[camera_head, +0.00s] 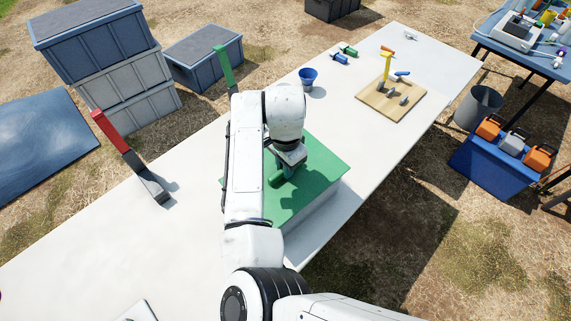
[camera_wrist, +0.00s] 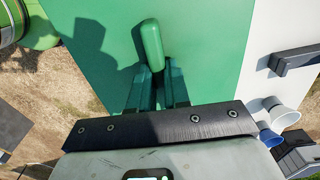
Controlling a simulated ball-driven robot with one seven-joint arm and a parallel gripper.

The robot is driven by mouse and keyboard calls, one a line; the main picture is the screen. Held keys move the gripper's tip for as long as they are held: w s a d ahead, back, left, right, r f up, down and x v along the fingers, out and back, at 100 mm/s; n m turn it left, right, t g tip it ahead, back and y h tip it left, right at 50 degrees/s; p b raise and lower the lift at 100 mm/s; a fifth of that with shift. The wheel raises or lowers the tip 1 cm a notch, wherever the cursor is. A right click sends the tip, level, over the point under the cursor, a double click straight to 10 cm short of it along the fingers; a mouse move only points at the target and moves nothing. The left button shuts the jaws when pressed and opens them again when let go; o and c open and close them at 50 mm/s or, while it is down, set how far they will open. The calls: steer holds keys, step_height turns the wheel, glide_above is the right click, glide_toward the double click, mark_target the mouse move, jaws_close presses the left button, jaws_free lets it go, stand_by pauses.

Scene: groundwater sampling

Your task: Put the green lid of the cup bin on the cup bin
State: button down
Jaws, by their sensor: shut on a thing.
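The green lid (camera_head: 318,163) is a flat square panel with a raised green handle (camera_wrist: 151,45) in its middle. In the head view it lies over a pale grey box, the cup bin (camera_head: 318,208), on the white table. Its edges look roughly in line with the bin's, but I cannot tell whether it rests on the rim or hangs just above it. My gripper (camera_head: 284,174) points down at the lid's middle and is shut on the handle; in the wrist view its fingers (camera_wrist: 158,78) sit at the handle. My arm hides the lid's left part and much of the bin.
A red-topped upright (camera_head: 112,130) and a green-topped one (camera_head: 224,66) stand on the white table (camera_head: 95,235). A blue cup (camera_head: 308,77) and a wooden board (camera_head: 391,98) with small tools lie further back. Grey crates (camera_head: 130,104) stand beyond the left edge.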

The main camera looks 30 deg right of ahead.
steer(key=shift+f+b, duration=0.65)
steer(key=shift+f, duration=0.55)
stand_by(0.5)
steer(key=c, duration=1)
jaws_free()
step_height(320, 180, up, 11)
steer(key=shift+f+b, duration=0.1)
steer(key=shift+b, duration=0.5)
